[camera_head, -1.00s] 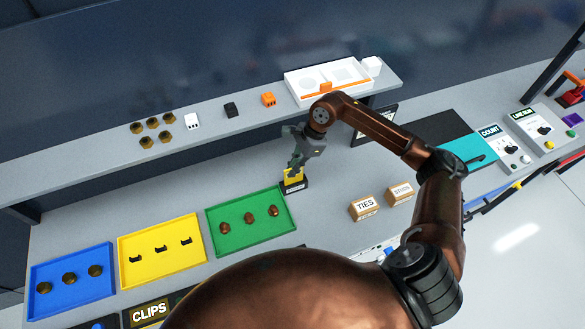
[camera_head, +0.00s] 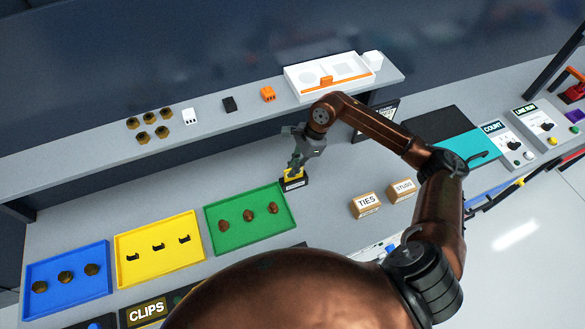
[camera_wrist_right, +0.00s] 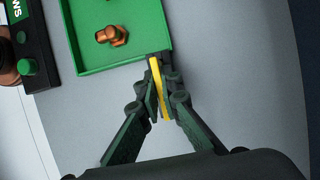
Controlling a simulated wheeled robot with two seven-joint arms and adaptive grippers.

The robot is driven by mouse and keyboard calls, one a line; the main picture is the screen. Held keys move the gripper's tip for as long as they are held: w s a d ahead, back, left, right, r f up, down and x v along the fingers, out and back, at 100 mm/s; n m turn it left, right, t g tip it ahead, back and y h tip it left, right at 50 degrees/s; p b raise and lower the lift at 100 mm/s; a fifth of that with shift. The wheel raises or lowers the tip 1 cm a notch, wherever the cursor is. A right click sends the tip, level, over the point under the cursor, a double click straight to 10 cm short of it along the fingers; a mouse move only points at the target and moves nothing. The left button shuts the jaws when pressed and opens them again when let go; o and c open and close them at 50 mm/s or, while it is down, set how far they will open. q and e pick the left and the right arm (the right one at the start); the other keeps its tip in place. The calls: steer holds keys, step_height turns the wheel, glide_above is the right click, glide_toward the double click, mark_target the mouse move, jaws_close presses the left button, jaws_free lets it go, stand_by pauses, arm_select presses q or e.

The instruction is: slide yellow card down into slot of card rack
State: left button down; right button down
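The yellow card (camera_head: 294,173) is at the small black card rack (camera_head: 294,184), which has a white label on its front. The card's lower part is hidden by the rack, and only a short yellow part shows above it. My right gripper (camera_head: 294,165) is directly above the rack, pointing down, shut on the card. In the right wrist view the card (camera_wrist_right: 159,88) shows nearly edge-on between the fingers. The rack is hard to make out there. My left gripper is not in view.
The green tray (camera_head: 222,242) with several brown parts lies left of the rack. Yellow (camera_head: 190,218) and blue (camera_head: 68,256) trays lie further left. The TIES (camera_head: 366,206) and STUDS (camera_head: 402,190) boxes stand to the right. A raised shelf (camera_head: 215,125) runs behind.

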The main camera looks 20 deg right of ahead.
steer(key=shift+f, duration=0.35)
steer(key=c, duration=2.1)
jaws_free()
steer(key=shift+r, duration=0.1)
steer(key=v, duration=1.2)
